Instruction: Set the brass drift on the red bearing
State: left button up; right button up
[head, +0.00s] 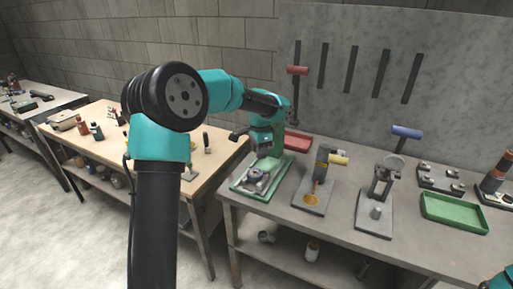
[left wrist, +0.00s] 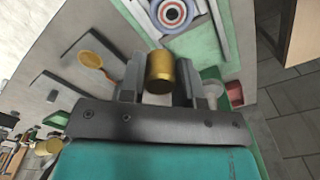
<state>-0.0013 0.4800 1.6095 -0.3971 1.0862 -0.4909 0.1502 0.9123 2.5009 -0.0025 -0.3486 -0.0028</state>
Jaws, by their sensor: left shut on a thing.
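My left gripper (left wrist: 160,80) is shut on the brass drift (left wrist: 160,73), a short gold cylinder between the two fingers in the left wrist view. In the head view my left gripper (head: 262,148) hangs over the green press base (head: 244,188), where the bearing (head: 256,176) sits. My right gripper is not in view.
A press with a yellow handle (head: 338,159) and one with a blue handle (head: 407,132) stand to the right on the grey bench. A red tray (head: 297,143) lies behind, and a green tray (head: 455,212) at the right. A wooden table (head: 110,123) stands at the left.

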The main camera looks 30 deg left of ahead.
pick_arm(q)
jog(key=shift+s+a+r, duration=0.1)
jog(key=shift+a+r, duration=0.1)
jog(key=shift+a, duration=0.3)
jog(key=shift+a+r, duration=0.2)
jog(key=shift+a, duration=0.3)
jog(key=shift+f, duration=0.1)
jog(key=shift+f, duration=3)
jog(key=shift+f, duration=1.3)
dwell(0.4)
jog(key=o, duration=1.1)
notch_tip(320, 180, up, 17)
jog(key=shift+r, duration=0.2)
